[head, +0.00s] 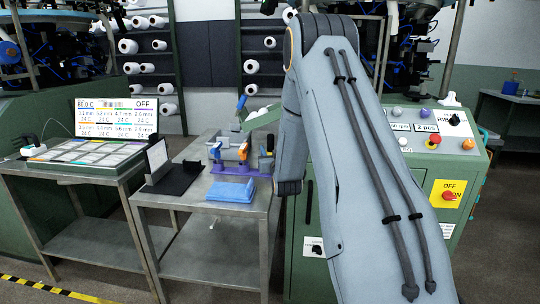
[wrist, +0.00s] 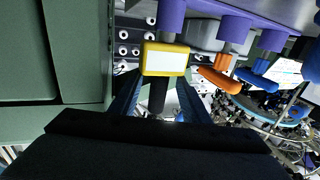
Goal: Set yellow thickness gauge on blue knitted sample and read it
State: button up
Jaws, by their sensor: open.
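The yellow thickness gauge (wrist: 165,58) shows in the wrist view with a blank white face and a dark stem (wrist: 157,95). It hangs at a purple holder (wrist: 172,14), in a row with an orange gauge (wrist: 220,78) and a blue one (wrist: 257,80). My gripper (wrist: 158,88) is open, its two blue fingers on either side of the yellow gauge's stem; contact cannot be told. In the head view the blue knitted sample (head: 231,191) lies flat on the metal table, in front of the purple rack (head: 232,170). My arm hides the gripper and the yellow gauge there.
A black stand with a white panel (head: 158,160) is left of the sample. A left table carries a sample tray (head: 85,154) and a readout screen (head: 117,117). A green control cabinet (head: 420,150) with buttons stands at right. The metal table's front left (head: 160,200) is clear.

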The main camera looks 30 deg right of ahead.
jog(key=shift+c, duration=0.3)
grip_shut()
